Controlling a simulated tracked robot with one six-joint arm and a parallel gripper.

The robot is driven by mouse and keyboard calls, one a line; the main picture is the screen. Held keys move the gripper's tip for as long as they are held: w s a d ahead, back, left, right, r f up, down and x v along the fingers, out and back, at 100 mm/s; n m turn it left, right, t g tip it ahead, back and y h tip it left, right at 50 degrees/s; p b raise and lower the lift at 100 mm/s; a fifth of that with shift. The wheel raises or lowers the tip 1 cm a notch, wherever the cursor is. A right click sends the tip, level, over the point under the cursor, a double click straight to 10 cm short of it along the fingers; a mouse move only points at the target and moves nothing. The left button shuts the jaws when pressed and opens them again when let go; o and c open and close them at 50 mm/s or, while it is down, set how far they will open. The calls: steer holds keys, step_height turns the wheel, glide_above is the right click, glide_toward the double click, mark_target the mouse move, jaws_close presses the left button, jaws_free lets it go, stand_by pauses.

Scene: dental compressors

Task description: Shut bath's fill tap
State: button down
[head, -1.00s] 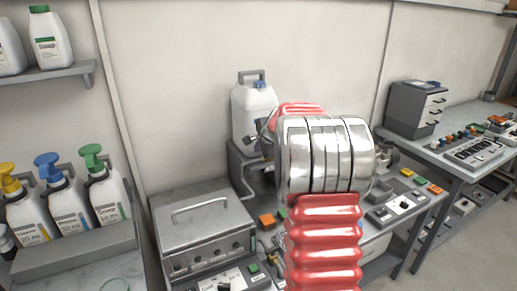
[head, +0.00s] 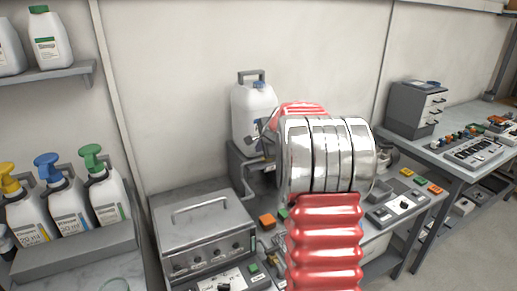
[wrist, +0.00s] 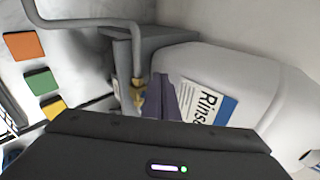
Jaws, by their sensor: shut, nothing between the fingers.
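The bath (head: 205,235) is a grey metal box with a handled lid and front knobs, left of my arm in the head view. A small brass tap (wrist: 138,92) shows in the wrist view, at the end of a grey bent pipe (wrist: 75,24) beside the canister stand. Its handle position is hard to tell. My gripper (wrist: 164,98) is shut and empty, its dark purple fingers close to the right of the tap; contact cannot be told. In the head view my gripper (head: 258,141) is small and partly behind my arm, in front of the white canister (head: 253,115).
The canister, labelled Rinse in the wrist view (wrist: 235,85), stands on a grey stand (head: 238,158) close to my fingers. Orange, green and yellow blocks (wrist: 38,82) lie on the bench. Pump bottles (head: 62,195) stand far left.

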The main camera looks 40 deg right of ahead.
steer(key=shift+s+d+f, duration=0.1)
steer(key=shift+s+d, duration=0.15)
steer(key=shift+d, duration=0.4)
steer(key=shift+s+a, duration=0.3)
steer(key=shift+a, duration=0.2)
steer(key=s+a+r, duration=0.5)
steer(key=a+r, duration=0.1)
steer(key=a, duration=0.3)
steer(key=shift+a+r, duration=0.35)
steer(key=shift+r, duration=0.05)
